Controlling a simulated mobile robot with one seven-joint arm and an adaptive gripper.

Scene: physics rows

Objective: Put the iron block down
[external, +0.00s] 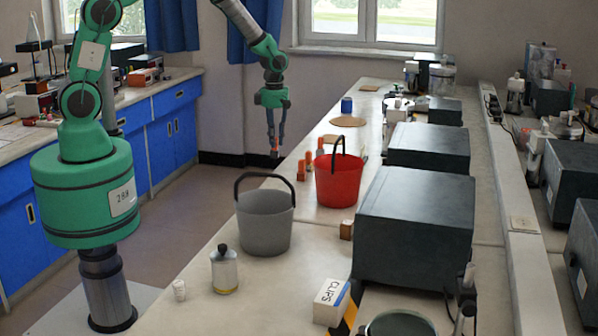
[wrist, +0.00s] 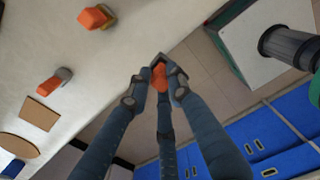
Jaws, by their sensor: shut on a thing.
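My gripper (external: 274,150) hangs at the near-left edge of the bench, its blue-grey fingers pointing down. In the wrist view, its three fingers (wrist: 158,82) close around a small piece, orange with a dark grey part, taken as the iron block (wrist: 160,75). The fingers hide much of it. In the external view, the iron block (external: 275,154) is a tiny dark, orange-tinged spot at the fingertips. It is held in the air, and the wrist view shows floor behind it, just outside the bench edge.
The bench (external: 310,235) carries a red bucket (external: 338,181), a grey bucket (external: 265,222), orange pieces (external: 301,166), a cork disc (external: 348,121), a bottle (external: 224,271) and large dark boxes (external: 415,225). Orange pieces (wrist: 92,18) stand near the edge. Some bare top lies between them.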

